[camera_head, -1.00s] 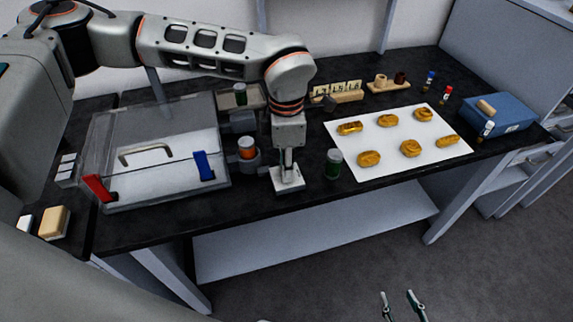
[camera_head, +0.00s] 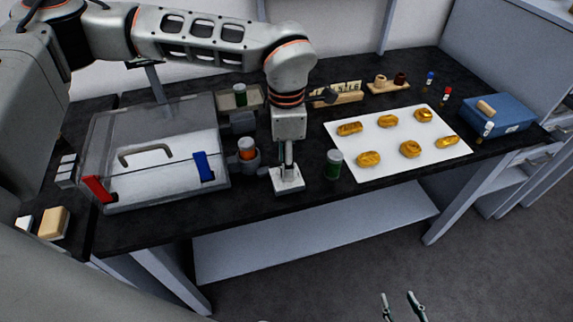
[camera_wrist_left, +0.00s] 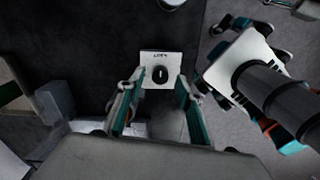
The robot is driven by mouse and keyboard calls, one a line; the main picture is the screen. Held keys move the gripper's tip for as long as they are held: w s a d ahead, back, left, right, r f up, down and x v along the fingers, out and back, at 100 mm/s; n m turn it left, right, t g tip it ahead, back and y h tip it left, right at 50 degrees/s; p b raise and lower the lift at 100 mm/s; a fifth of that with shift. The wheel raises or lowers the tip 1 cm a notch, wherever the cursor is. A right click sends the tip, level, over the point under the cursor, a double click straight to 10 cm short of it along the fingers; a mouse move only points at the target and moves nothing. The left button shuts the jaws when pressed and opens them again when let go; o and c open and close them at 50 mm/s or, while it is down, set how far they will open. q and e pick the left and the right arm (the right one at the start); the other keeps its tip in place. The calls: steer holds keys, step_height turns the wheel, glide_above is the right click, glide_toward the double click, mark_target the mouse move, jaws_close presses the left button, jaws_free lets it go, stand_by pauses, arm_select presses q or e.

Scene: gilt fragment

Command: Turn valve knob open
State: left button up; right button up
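The valve knob (camera_wrist_left: 160,74) is a black round knob with a white mark, on a white labelled plate (camera_wrist_left: 147,56) in the left wrist view. The plate (camera_head: 287,182) also shows in the head view, near the table's front edge under my left wrist. My left gripper (camera_wrist_left: 158,100) has its two fingers spread, one on each side below the plate in the wrist view; nothing is between them but the view of the plate and knob. Contact with the knob cannot be told. My right gripper (camera_head: 401,300) is open and empty, in front of the table at the bottom of the head view.
A clear-lidded case (camera_head: 150,150) with red and blue clips is left of the plate. A green jar (camera_head: 333,164) stands close on its right. A white sheet (camera_head: 437,158) carries several golden pieces. A blue box (camera_head: 510,115) is at the far right.

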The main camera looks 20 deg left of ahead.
arm_select(q)
step_height(320, 180, up, 10)
stand_by(0.4)
stand_by(0.3)
